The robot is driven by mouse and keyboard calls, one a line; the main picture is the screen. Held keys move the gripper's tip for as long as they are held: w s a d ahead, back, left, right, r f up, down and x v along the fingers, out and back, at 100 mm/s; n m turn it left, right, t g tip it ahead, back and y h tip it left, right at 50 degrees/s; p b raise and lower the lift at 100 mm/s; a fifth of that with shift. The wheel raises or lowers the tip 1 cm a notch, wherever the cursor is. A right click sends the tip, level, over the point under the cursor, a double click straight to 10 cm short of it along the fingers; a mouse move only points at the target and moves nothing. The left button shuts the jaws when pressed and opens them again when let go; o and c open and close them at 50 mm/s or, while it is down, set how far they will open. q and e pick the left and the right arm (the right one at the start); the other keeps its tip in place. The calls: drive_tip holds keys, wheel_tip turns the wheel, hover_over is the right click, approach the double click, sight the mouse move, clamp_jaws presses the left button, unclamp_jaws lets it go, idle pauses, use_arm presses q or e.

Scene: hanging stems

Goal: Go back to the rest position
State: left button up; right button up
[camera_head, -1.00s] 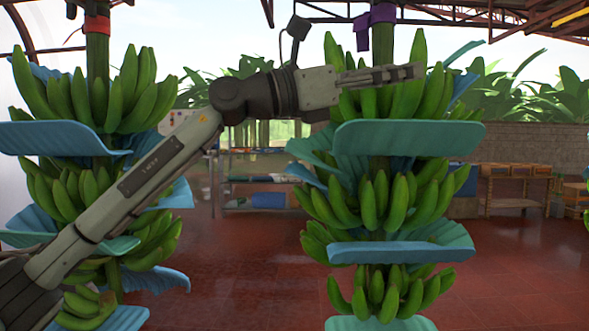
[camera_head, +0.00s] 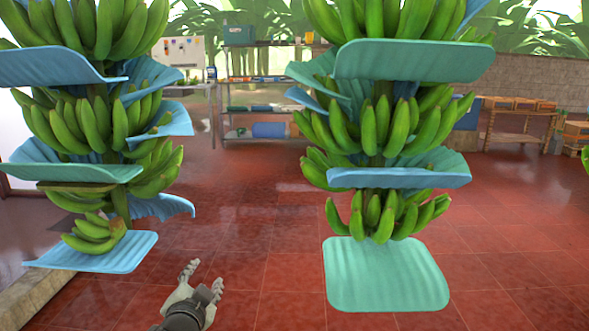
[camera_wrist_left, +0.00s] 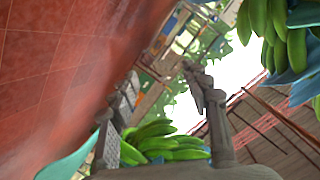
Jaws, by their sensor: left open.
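My left gripper (camera_head: 203,284) is low in the head view, near the bottom edge, over the red floor. Its two fingers are apart with nothing between them. In the left wrist view the open fingers (camera_wrist_left: 165,95) frame the blurred background. A hanging stem of green bananas (camera_head: 385,122) with blue and teal separator sheets is right of centre, to the right of the gripper. Another banana stem (camera_head: 92,122) hangs at the left. The gripper is apart from both stems in the head view. My right gripper is not in view.
A teal sheet (camera_head: 386,275) hangs at the bottom of the right stem. A blue sheet (camera_head: 98,252) is at the bottom of the left stem. Shelves (camera_head: 262,92) and wooden tables (camera_head: 520,122) stand at the back. Red floor (camera_head: 260,215) is open between the stems.

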use_arm(q)
drive_tip(key=s+a+f+n+g, duration=0.2)
drive_tip(key=s+f+g, duration=0.1)
drive_tip(key=s+f, duration=0.45)
drive_tip(key=s+a+f+n+g, duration=0.1)
drive_tip(key=s+a+f+g, duration=0.2)
drive_tip(key=s+f, duration=0.45)
drive_tip(key=s+a+f+n+g, duration=0.1)
drive_tip(key=s+f+g, duration=0.2)
drive_tip(key=s+f, duration=0.3)
drive_tip(key=s+a+f+n+g, duration=0.1)
drive_tip(key=s+f, duration=0.4)
drive_tip(key=s, duration=0.7)
drive_tip(key=shift+s+f+n+g, duration=0.35)
drive_tip(key=shift+n+g, duration=0.25)
drive_tip(key=shift+g, duration=0.5)
